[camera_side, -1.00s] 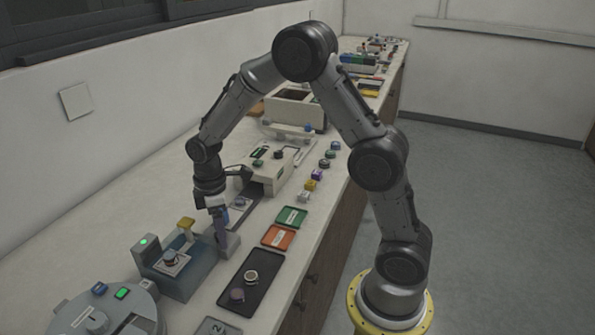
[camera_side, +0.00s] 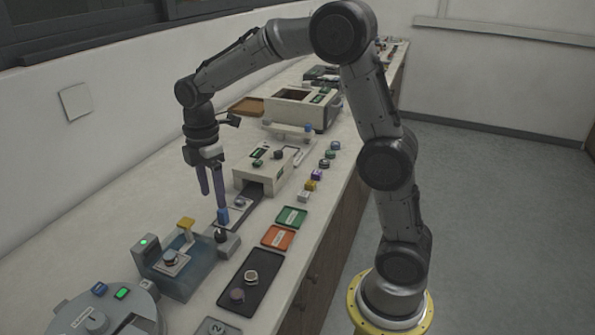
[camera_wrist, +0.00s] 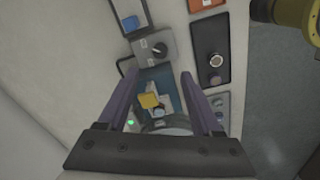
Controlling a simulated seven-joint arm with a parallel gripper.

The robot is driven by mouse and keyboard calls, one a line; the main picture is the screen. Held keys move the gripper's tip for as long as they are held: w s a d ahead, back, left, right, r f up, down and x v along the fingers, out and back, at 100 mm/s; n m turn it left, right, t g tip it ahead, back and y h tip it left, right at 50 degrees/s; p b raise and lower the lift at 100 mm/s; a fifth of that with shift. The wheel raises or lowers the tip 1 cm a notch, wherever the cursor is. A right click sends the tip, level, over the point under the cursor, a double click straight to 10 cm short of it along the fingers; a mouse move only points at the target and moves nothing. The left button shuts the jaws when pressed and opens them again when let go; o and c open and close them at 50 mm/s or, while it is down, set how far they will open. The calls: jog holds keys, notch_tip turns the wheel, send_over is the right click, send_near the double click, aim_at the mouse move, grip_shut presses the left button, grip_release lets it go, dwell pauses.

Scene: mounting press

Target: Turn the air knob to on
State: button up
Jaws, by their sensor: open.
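The air knob is a small black knob (camera_side: 221,236) on a low grey box (camera_side: 233,247) beside the blue-grey press unit. It also shows in the wrist view as a black knob (camera_wrist: 158,48) near a small white label on the box's top. The label's text and the on mark are too small to read. My gripper (camera_side: 213,200) is above the box, fingers pointing down, apart from the knob. In the wrist view, my gripper (camera_wrist: 160,74) has its two purple fingers spread wide with nothing between them.
The press unit (camera_side: 180,277) with a yellow-topped post (camera_side: 186,224) and a lit green lamp (camera_side: 144,242) stands nearest the box. A black tray (camera_side: 234,309) with two round parts lies in front. Orange (camera_side: 278,237) and green (camera_side: 291,217) trays lie to the right.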

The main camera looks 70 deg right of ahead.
jog(key=s+a+r+t, duration=0.1)
jog(key=s+r+t, duration=0.1)
jog(key=s+r, duration=0.7)
jog(key=s+r+m+t, duration=0.1)
jog(key=s+m+t, duration=0.2)
jog(key=s+m, duration=0.4)
jog(key=shift+s+a+r, duration=0.3)
jog(key=shift+s+a, duration=0.15)
jog(key=shift+s, duration=1.85)
jog(key=s+f+m, duration=0.1)
jog(key=m, duration=0.1)
jog(key=s+f+m, duration=0.1)
jog(key=f+m, duration=0.1)
jog(key=s+f+m, duration=0.1)
jog(key=m, duration=0.1)
jog(key=shift+s+f+m+t, duration=0.15)
jog(key=shift+s+m+t, duration=0.1)
jog(key=shift+m+t, duration=0.05)
